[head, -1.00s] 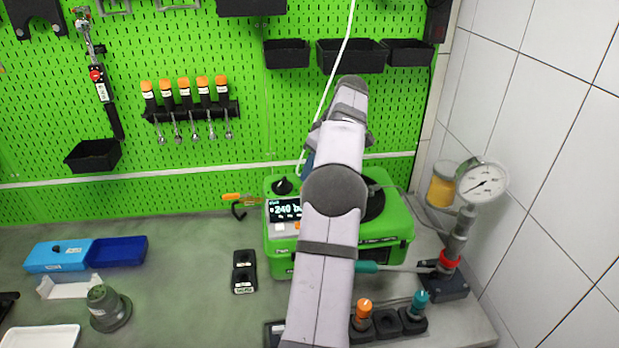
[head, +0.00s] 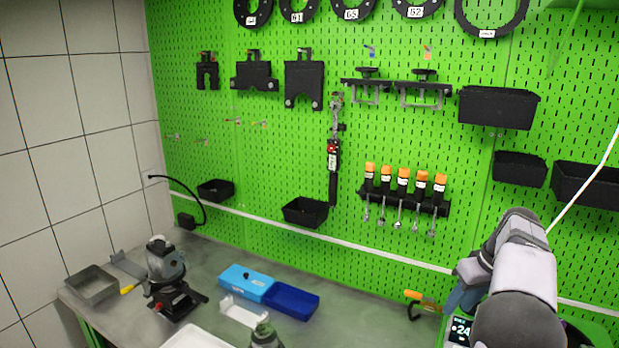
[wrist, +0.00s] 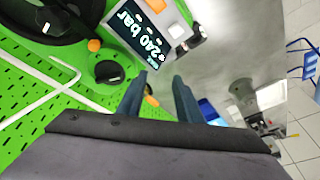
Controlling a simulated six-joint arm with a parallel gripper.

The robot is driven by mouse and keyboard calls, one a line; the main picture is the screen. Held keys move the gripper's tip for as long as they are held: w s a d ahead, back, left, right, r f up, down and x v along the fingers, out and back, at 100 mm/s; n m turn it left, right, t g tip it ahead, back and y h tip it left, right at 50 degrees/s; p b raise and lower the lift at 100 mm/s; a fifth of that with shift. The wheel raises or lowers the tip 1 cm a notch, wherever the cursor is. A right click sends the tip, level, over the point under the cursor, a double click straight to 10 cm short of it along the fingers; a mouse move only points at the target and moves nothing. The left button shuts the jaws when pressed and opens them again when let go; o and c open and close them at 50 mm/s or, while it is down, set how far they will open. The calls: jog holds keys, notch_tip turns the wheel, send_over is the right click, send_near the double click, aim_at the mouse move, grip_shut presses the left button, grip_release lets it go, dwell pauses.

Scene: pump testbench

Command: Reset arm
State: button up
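My arm (head: 525,275) shows at the lower right of the head view, over the green pump unit (head: 440,335), which is mostly cut off by the frame. My gripper is partly seen there as blue-grey fingers (head: 461,298) beside the pump's display (head: 461,331). In the wrist view my gripper (wrist: 160,77) has its two fingers apart with nothing held between them. The pump's display (wrist: 148,40) reads 240 bar there, with black knobs (wrist: 108,72) next to it.
A green pegboard (head: 290,150) holds black bins (head: 497,107), rings and orange-capped tools (head: 403,180). On the bench stand a grey device (head: 166,265), a blue tray (head: 290,300), a light-blue box (head: 246,281) and a grey bin (head: 92,285). A white hose (head: 588,190) hangs near my arm.

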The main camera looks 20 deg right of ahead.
jog(key=s+a+f+g, duration=0.1)
jog(key=a+f, duration=0.2)
jog(key=a, duration=0.8)
jog(key=a+f+g, duration=0.1)
jog(key=a+f, duration=0.2)
jog(key=a, duration=0.8)
jog(key=s+a+f, duration=0.4)
jog(key=s+a, duration=0.3)
jog(key=s, duration=0.1)
jog(key=s+a+f+g, duration=0.1)
jog(key=s+a+f, duration=0.2)
jog(key=s+a, duration=0.4)
jog(key=shift+s+a+f+h, duration=0.15)
jog(key=shift+s+f+h, duration=0.2)
jog(key=shift+s, duration=0.25)
